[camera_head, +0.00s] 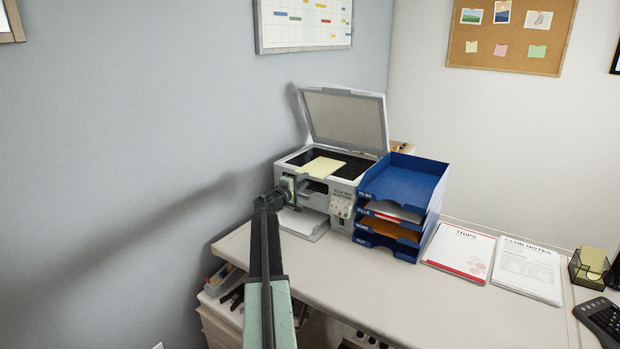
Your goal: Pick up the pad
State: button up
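A pale yellow pad or sheet (324,166) lies on the dark scanner bed of the grey printer (348,188), whose lid (346,118) stands open. Two paper stacks lie flat on the desk, one headed "TRIPS" (460,252) and one headed "CLUB NOTES" (528,269). Which of these the task calls the pad I cannot tell. My gripper (287,187) is at the printer's left front, left of the yellow sheet and apart from it in the picture. Its fingers are small and partly hidden by my arm, so their opening is unclear.
A blue tray stack (406,186) with labelled levels stands right of the printer. White paper (302,221) sits in the printer's output tray. A mesh note holder (590,268) and a keyboard (604,320) are at the far right. The desk's front middle (400,295) is clear.

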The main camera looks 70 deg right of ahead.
jog(key=x, duration=0.3)
jog(key=shift+d, duration=0.25)
jog(key=c, duration=0.5)
grip_shut()
jog(key=shift+s+a, duration=0.1)
dwell(0.5)
jog(key=shift+r, duration=0.1)
